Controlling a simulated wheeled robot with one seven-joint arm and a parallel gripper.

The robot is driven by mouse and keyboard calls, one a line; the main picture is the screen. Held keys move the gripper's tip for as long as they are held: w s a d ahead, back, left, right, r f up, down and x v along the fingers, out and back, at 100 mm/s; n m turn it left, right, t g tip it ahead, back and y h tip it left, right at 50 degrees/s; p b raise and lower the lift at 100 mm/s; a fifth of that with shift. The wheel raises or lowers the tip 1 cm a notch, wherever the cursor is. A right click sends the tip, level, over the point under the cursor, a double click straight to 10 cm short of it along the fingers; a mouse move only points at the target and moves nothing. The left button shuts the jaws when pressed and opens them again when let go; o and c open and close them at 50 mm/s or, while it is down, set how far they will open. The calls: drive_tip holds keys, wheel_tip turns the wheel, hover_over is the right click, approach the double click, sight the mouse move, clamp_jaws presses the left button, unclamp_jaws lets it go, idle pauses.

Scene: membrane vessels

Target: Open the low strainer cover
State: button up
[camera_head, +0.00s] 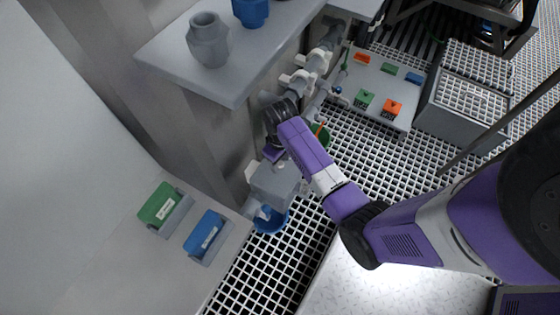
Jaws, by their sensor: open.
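A grey box-shaped housing (274,184) sits low on the pipework beside the wall, above the floor grating. It looks like the low strainer, but I cannot make out its cover or whether that is open. My arm reaches in from the right and bends down at a black joint. My gripper (272,154) is at the end, just above the housing, with no object seen in it. It is open, though its fingertips are hard to make out, and I cannot tell whether it touches the housing. A blue bucket (272,222) is under the housing.
A grey shelf (165,60) with a grey vessel (208,40) juts out above left. Pipes with white fittings (319,62) run behind my wrist. A green bucket (320,137) is beside my forearm. Green (158,204) and blue (204,232) blocks sit at left. The front grating is clear.

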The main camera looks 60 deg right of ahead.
clamp_jaws()
idle(1.4)
